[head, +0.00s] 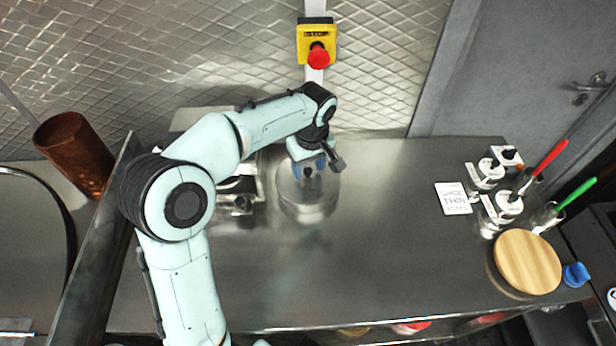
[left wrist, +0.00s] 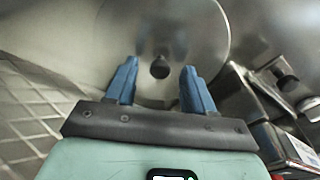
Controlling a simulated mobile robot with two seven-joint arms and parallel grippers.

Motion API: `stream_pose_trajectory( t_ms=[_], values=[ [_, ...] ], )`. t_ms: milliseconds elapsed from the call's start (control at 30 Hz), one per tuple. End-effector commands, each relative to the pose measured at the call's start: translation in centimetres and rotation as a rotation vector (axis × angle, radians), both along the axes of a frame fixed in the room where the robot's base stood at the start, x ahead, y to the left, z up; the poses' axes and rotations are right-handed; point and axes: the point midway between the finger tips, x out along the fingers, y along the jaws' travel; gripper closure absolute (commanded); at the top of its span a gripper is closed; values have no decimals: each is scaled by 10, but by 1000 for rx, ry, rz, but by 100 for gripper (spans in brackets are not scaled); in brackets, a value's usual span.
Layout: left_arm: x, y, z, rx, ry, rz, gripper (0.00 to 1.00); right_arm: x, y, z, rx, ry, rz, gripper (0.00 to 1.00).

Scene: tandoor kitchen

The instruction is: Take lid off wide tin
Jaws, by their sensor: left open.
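The wide tin (head: 308,205) is a round shiny metal tin standing on the steel counter, with its lid on. In the left wrist view the round lid (left wrist: 205,30) shows from above, with a small dark knob (left wrist: 160,68) at its middle. My left gripper (head: 308,166) is over the tin and points down at it. In the left wrist view its two blue fingers (left wrist: 159,75) are open, one on each side of the knob, with gaps between. I cannot tell how high the fingertips are above the lid. My right gripper is not in view.
A metal container (head: 238,192) with dark knobs stands close to the tin's left. A white card (head: 453,198), small lidded pots (head: 508,204) and a round wooden board (head: 527,262) are at the right. The counter (head: 390,250) between is clear. A red stop button (head: 318,56) is on the wall.

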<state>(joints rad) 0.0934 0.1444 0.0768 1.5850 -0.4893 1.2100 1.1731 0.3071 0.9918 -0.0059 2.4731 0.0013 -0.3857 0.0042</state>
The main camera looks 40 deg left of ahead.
Motion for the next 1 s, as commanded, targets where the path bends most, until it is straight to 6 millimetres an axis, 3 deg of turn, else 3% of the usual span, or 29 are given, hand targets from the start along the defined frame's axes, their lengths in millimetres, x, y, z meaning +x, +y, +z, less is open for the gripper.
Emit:
stream_pose_trajectory(
  t_ms=[267, 433, 767, 1000],
  values=[
    [0, 0, -4, 0, -1, 0, 47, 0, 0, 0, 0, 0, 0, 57],
    [0, 0, -4, 0, -1, 0, 99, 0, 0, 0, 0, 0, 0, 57],
    [1, 0, -1, 0, -2, 0, 100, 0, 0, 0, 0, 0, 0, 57],
    [2, 0, 37, 0, -7, -1, 100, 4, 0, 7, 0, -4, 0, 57]
  ],
)
